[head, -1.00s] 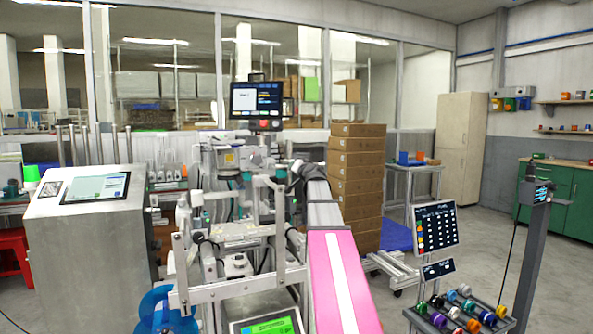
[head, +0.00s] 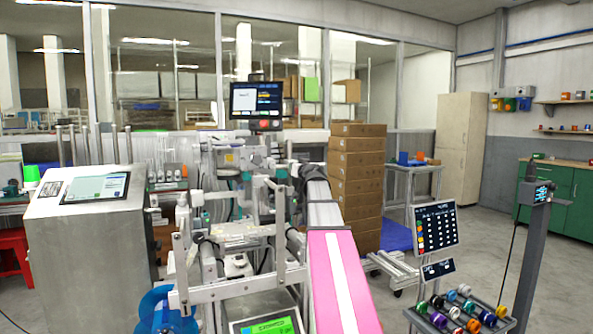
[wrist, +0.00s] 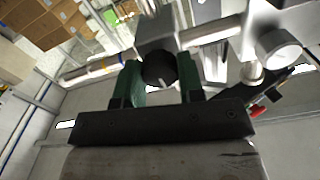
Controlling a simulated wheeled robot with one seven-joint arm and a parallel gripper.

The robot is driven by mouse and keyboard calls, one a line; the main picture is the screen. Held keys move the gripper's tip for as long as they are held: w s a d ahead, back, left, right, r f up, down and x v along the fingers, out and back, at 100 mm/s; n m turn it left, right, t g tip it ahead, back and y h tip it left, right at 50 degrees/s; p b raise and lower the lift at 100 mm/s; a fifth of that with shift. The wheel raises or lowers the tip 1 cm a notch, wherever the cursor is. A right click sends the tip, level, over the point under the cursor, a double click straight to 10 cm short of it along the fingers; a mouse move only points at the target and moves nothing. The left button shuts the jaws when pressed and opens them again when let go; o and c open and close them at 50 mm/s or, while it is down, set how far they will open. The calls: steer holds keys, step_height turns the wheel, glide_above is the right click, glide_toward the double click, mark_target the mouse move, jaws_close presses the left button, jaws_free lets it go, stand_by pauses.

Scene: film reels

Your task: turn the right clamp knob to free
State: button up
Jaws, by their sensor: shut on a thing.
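In the wrist view a round black clamp knob (wrist: 158,67) with a short pale mark on its face sits on a grey metal block. My gripper (wrist: 159,64) has its two green fingers on either side of the knob and is shut on it. In the head view the machine (head: 235,255) with its white frame stands in the middle. The knob and my gripper cannot be made out clearly there among the machine parts.
A pink-topped slanted surface (head: 345,280) lies right of the machine. A grey cabinet with a screen (head: 90,230) stands left. A rack of coloured rolls (head: 458,309) and a post (head: 531,235) are at the right. Boxes (head: 356,185) are stacked behind.

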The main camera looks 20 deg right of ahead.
steer(key=shift+s+f, duration=0.1)
steer(key=o, duration=0.9)
steer(key=s, duration=1)
steer(key=shift+s+d, duration=0.2)
steer(key=shift+s, duration=0.15)
